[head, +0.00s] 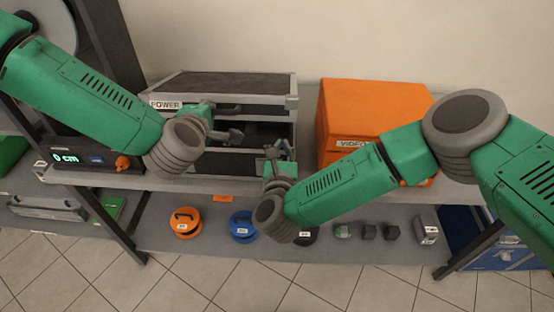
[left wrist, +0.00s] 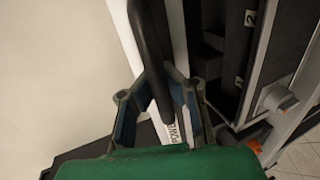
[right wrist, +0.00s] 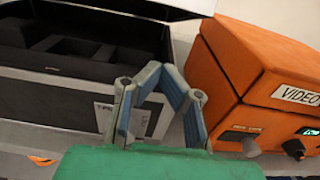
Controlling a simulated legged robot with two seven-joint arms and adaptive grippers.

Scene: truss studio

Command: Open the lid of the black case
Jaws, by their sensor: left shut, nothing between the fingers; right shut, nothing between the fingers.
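The black case (head: 240,132) with silver edges stands on the upper shelf. Its lid (head: 235,84), with a "POWER" label and a dark handle (head: 228,109), is raised partway, leaving a dark gap at the front. The right wrist view shows the case's open interior (right wrist: 75,50) with black compartments under the pale lid edge (right wrist: 175,6). My left gripper (head: 236,137) is shut and empty just below the handle; in the left wrist view the handle (left wrist: 149,45) crosses its fingertips. My right gripper (head: 274,152) is shut and empty before the case's front right part.
An orange "VIDEO" case (head: 365,105) stands close to the right of the black case. A device with a lit display (head: 90,158) is at the left. The lower shelf holds an orange reel (head: 185,222), a blue reel (head: 243,226) and several small items. A wall is behind.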

